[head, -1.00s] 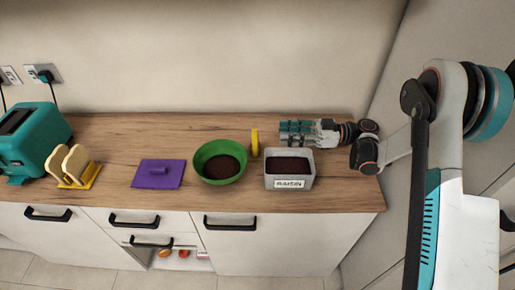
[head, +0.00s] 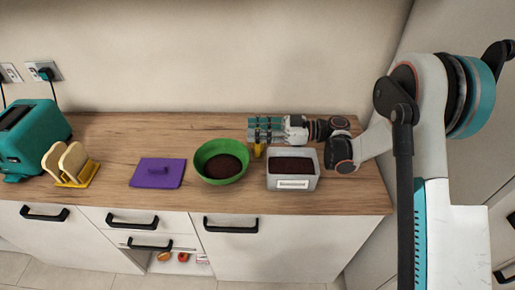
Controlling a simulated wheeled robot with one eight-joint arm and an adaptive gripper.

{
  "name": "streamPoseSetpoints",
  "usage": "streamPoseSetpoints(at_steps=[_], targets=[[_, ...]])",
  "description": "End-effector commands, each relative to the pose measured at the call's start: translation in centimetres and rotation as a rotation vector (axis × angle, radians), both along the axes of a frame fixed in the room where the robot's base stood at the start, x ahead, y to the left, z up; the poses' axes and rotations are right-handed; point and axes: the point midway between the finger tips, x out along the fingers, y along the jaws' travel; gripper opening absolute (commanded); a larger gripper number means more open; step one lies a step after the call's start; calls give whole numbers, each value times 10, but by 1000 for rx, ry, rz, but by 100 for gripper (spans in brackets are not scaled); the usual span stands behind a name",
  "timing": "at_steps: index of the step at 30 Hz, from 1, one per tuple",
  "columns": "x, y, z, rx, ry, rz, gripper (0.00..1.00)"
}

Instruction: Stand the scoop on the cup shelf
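The scoop seems to be the small upright yellow piece (head: 258,151) between the green bowl and the grey tin; most of it is hidden by my gripper. My gripper (head: 252,130) reaches in from the right, pointing left, with its fingers at the upper part of the yellow piece. The fingers look spread, with a gap between them; whether they touch the yellow piece is not clear. I cannot pick out the cup shelf for certain; an open niche (head: 183,268) below the counter holds small orange and red things.
A green bowl (head: 205,150) and a labelled grey tin (head: 293,184), both with dark brown contents, stand close to the gripper. A purple lid-like slab (head: 148,180), a yellow toast rack (head: 84,177) and a teal toaster (head: 30,140) stand to the left.

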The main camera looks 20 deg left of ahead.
Motion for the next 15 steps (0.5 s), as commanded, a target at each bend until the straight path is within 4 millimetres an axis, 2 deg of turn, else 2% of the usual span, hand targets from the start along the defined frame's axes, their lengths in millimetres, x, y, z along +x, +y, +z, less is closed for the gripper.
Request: streamPoseSetpoints(at_steps=[3, 4, 8, 15], targets=[[0, -1, 1, 0, 0, 0, 35], [0, -1, 1, 0, 0, 0, 30], [0, -1, 1, 0, 0, 0, 1], [0, -1, 0, 0, 0, 0, 0]])
